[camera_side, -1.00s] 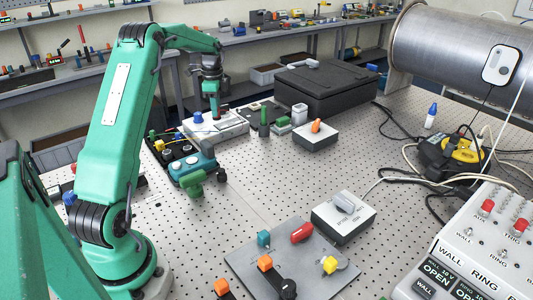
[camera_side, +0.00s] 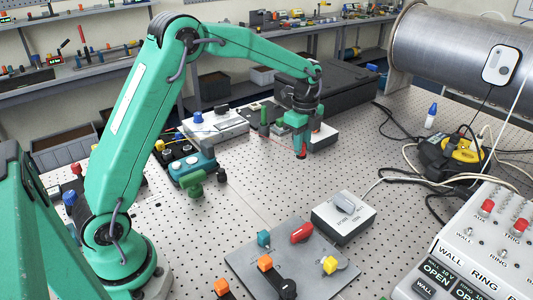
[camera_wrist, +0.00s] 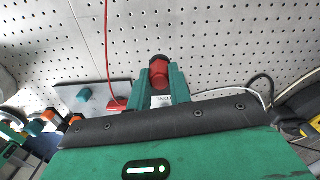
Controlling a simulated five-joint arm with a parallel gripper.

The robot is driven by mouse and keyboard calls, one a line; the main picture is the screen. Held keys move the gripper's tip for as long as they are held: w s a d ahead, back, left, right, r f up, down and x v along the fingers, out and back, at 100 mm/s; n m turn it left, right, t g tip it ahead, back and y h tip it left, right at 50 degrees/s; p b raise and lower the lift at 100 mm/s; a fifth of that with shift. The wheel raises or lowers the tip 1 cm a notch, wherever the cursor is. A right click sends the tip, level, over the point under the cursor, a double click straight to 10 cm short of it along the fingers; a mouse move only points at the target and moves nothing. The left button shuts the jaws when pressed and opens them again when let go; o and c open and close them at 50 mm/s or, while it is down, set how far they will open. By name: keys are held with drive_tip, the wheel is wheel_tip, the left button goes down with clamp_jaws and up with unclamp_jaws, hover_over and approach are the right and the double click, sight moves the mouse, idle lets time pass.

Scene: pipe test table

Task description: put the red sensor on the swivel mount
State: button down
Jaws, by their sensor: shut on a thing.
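The red sensor (camera_wrist: 160,71) is held between the two green fingers of my gripper (camera_wrist: 160,85) in the wrist view. In the side view my gripper (camera_side: 300,140) is shut with a red tip (camera_side: 301,156) showing below it, above the perforated table. I cannot tell for certain which thing is the swivel mount. A white labelled patch (camera_wrist: 160,101) shows between the fingers in the wrist view.
A grey plate (camera_side: 245,267) with coloured knobs lies at the front. A teal box (camera_side: 192,168) stands left of my gripper. A black case (camera_side: 345,85) is behind it. A yellow-black device (camera_side: 455,155) with cables and a labelled panel (camera_side: 480,245) are at right.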

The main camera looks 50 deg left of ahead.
drive_tip(key=s+d+m, duration=0.3)
drive_tip(key=s+d, duration=0.2)
drive_tip(key=d, duration=0.8)
drive_tip(key=s+d+m, duration=0.4)
drive_tip(key=s+d, duration=0.2)
drive_tip(key=d, duration=0.8)
drive_tip(key=shift+s+f+m, duration=0.15)
drive_tip(key=shift+f+m, duration=0.15)
drive_tip(key=shift+f, duration=0.05)
drive_tip(key=shift+a+f, duration=0.1)
drive_tip(key=shift+f, duration=2.7)
drive_tip(key=shift+f, duration=0.55)
idle(1.6)
